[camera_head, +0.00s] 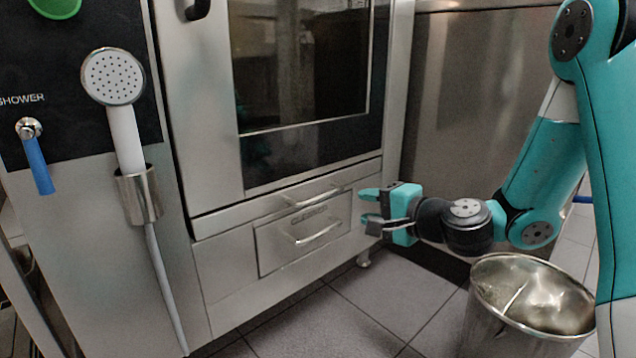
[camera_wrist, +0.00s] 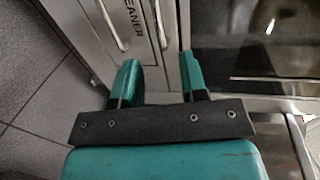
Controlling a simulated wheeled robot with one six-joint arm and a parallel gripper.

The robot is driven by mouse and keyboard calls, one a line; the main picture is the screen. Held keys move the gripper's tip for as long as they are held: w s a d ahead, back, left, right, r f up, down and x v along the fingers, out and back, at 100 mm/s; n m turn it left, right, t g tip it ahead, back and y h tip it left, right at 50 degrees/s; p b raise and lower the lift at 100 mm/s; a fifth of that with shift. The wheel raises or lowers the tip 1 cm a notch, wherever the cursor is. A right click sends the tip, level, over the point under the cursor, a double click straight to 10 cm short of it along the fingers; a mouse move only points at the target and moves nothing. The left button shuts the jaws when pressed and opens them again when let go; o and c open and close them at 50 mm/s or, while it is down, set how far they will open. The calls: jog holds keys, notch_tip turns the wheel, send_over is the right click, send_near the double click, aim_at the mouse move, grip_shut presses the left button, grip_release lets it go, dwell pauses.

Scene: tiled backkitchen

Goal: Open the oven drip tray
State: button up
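A narrow metal drawer front (camera_head: 270,212), which looks like the drip tray, lies shut beneath the oven door. Its bar handle (camera_head: 312,198) is above the drawer labelled as cleaner. In the wrist view the drip tray handle (camera_wrist: 160,25) lies ahead, in line with the gap between my fingers. My gripper (camera_head: 370,206) is open and empty, to the right of that handle in the head view. It also shows in the wrist view (camera_wrist: 158,68), with its two fingers apart. I see no contact with the handle, but the exact distance is unclear.
The cleaner drawer (camera_head: 275,248), with its own handle (camera_head: 318,234), is shut just below. The dark-glass oven door (camera_head: 300,70) is above. A metal bin (camera_head: 490,312) stands under my arm. A shower head (camera_head: 113,77) hangs left. Tiled floor (camera_head: 325,325) in front is clear.

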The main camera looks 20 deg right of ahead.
aim_at(321, 198)
jog(key=p+x, duration=1)
jog(key=x, duration=0.4)
jog(key=shift+w+f+p, duration=0.1)
jog(key=shift+p, duration=0.3)
jog(key=shift+w+a+f, duration=0.15)
jog(key=shift+w+f, duration=0.1)
jog(key=shift+w, duration=0.15)
grip_shut()
